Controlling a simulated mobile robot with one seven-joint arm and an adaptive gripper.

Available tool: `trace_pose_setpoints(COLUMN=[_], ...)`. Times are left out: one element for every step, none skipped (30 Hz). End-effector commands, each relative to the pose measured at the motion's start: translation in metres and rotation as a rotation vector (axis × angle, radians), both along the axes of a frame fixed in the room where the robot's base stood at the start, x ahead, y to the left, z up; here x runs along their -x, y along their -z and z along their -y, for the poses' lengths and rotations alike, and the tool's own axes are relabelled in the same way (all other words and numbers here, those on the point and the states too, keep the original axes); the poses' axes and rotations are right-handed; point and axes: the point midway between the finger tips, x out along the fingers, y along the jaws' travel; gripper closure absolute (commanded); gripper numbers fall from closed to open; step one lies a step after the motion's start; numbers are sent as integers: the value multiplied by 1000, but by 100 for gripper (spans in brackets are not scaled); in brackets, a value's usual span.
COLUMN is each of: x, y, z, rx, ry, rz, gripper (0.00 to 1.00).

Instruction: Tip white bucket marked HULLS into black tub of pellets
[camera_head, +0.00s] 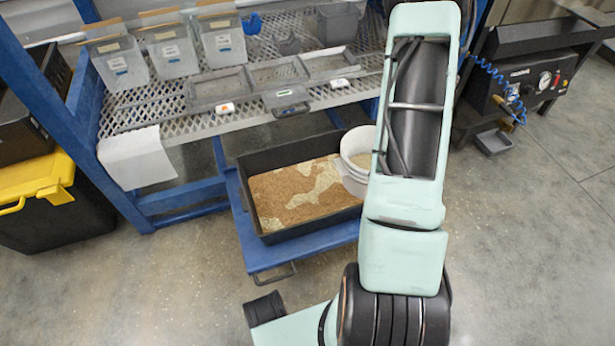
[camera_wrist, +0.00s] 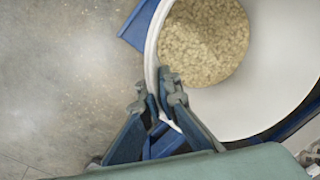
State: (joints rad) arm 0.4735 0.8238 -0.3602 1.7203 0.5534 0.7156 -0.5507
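The white bucket (camera_head: 356,157) is over the right end of the black tub, partly hidden by my arm. In the wrist view the bucket (camera_wrist: 275,65) is wide open to the camera, with pale granules at its bottom. No HULLS marking is readable. The black tub (camera_head: 312,226) holds brown pellets (camera_head: 290,190) with pale patches on top. My gripper (camera_wrist: 156,95) is at the bucket's rim, one finger outside and one inside, and appears shut on the wall. It is hidden behind the arm in the head view.
The tub sits on a blue cart (camera_head: 262,258) before a blue rack with a mesh shelf (camera_head: 240,122). Clear bins (camera_head: 172,55) and grey trays (camera_head: 218,87) stand there. A black and yellow box (camera_head: 45,205) is at left, a gauge unit (camera_head: 535,82) at right.

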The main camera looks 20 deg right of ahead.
Motion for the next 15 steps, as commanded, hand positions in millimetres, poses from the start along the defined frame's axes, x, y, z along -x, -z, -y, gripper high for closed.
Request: trace_pose_setpoints(x=[-1,-1,-2,-2,-2,-2,-2,-2,-1,-1,-1,-1,-2,-1,-1], y=[-7,-9,-13,-15,-19,-23,-26,-29,-32,-35,-38,-42,-45,-48,-51], z=[-1,-1,-2,-2,-2,-2,-2,-2,-2,-2,-2,-2,-1,-2,-2], rx=[9,15,26,37,48,64,77,90,107,120,132,150,164,177,194], ry=[-3,-4,-5,-5,-6,-7,-7,-8,-7,-7,-7,-7,-9,-8,-8], rz=[-3,-8,-15,-20,-27,-36,-42,-50,-61,-68,-75,-84,-91,-98,-110], gripper=[100,100,100,100,100,100,100,100,100,100,100,100,100,100,100])
